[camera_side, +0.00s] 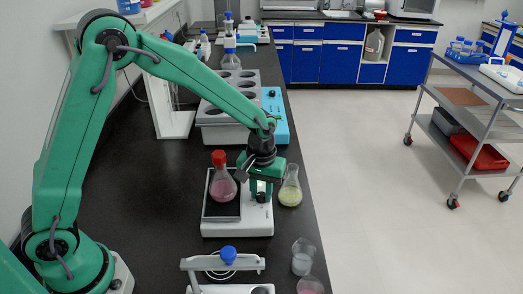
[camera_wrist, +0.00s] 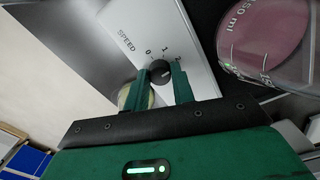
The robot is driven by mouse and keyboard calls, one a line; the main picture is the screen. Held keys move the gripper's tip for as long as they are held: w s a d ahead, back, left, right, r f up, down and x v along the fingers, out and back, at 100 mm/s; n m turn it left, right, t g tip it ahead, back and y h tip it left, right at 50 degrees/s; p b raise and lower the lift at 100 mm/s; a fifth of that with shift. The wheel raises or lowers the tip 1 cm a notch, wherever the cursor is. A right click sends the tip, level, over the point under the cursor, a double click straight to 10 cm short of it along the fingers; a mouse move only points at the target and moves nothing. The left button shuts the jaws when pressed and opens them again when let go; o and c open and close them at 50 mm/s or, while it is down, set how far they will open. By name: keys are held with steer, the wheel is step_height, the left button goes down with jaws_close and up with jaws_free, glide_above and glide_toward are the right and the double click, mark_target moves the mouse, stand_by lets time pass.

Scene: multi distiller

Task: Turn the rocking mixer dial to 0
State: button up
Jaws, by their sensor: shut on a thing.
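The rocking mixer (camera_side: 236,228) is a white box with a dark platform on the black bench. Its small black dial (camera_wrist: 160,73) sits on the white front panel in the wrist view, beside the printed word SPEED and the marks 0, 1 and 2. The dial also shows below my gripper in the side view (camera_side: 261,197). My gripper (camera_wrist: 160,79) has its green fingers on both sides of the dial and is shut on it. I cannot tell surely which mark the dial points to. A red-capped flask of pink liquid (camera_side: 222,188) stands on the mixer platform.
A flask of yellowish liquid (camera_side: 290,192) stands close right of my gripper. Glass beakers (camera_side: 302,262) and a blue-knobbed device (camera_side: 228,256) are at the front. A grey rack with wells (camera_side: 227,105) and a blue device (camera_side: 275,112) stand behind. Bare bench lies left of the mixer.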

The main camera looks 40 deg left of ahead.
mark_target(261, 194)
steer(key=n, duration=0.4)
steer(key=shift+n, duration=0.3)
steer(key=n, duration=0.4)
steer(key=shift+n, duration=0.3)
steer(key=n, duration=0.8)
steer(key=shift+r, duration=0.1)
steer(key=o, duration=1)
steer(key=shift+r, duration=3.85)
